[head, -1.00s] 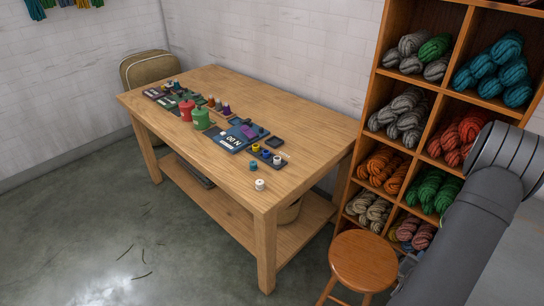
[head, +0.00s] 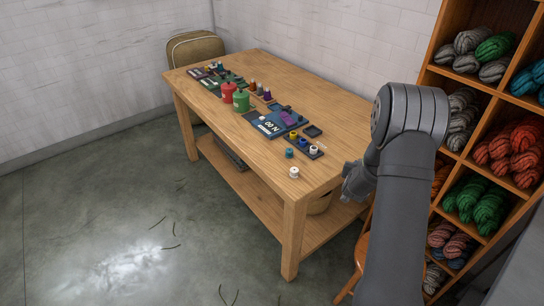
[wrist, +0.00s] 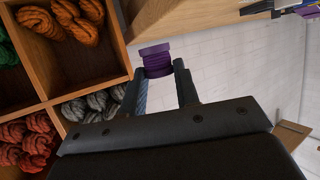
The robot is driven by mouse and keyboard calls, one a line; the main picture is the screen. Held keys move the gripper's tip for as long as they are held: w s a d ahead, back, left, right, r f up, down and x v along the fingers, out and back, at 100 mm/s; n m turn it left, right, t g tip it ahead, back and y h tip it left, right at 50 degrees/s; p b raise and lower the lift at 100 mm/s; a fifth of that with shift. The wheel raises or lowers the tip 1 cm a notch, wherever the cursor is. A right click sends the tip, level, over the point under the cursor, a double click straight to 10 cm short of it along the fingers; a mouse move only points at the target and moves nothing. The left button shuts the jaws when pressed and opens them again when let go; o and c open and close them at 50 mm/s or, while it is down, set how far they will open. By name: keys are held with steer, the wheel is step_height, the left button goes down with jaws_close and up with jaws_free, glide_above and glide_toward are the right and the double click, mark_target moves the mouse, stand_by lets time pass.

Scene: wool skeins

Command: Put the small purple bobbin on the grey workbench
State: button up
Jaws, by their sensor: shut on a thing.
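A small purple bobbin (wrist: 156,58) sits between the fingertips of my gripper (wrist: 159,70) in the wrist view. The gripper is shut on it. In the head view my gripper (head: 356,183) is at the right end of the workbench (head: 270,180), in front of the shelf, and the bobbin in it cannot be made out. The workbench is light brown wood, not grey, in these pictures. Part of a wooden surface, apparently its top, shows in the wrist view (wrist: 185,18).
On the bench stand a red container (head: 228,92), a green one (head: 241,99), a blue tray (head: 272,125), small spools and a white spool (head: 294,172) near the front edge. The bench's right part is mostly clear. A wooden shelf of wool (head: 470,130) stands at right.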

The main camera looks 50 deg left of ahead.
steer(key=s+a+r+n+y, duration=0.1)
steer(key=s+a+r, duration=0.1)
steer(key=s+a, duration=0.2)
steer(key=s+a+r+n+g+y, duration=0.1)
steer(key=s+a, duration=0.4)
steer(key=a, duration=0.6)
steer(key=s+a+r+n+g+y, duration=0.1)
steer(key=s+a+r, duration=0.2)
steer(key=a, duration=0.4)
steer(key=shift+s+a+r+n+y, duration=0.2)
steer(key=shift+s+a+n+y, duration=0.1)
steer(key=shift+s, duration=0.35)
glide_above(264, 158)
steer(key=shift+g, duration=0.3)
step_height(264, 158, down, 7)
steer(key=shift+f, duration=1.8)
steer(key=shift+f, duration=0.15)
steer(key=o, duration=1)
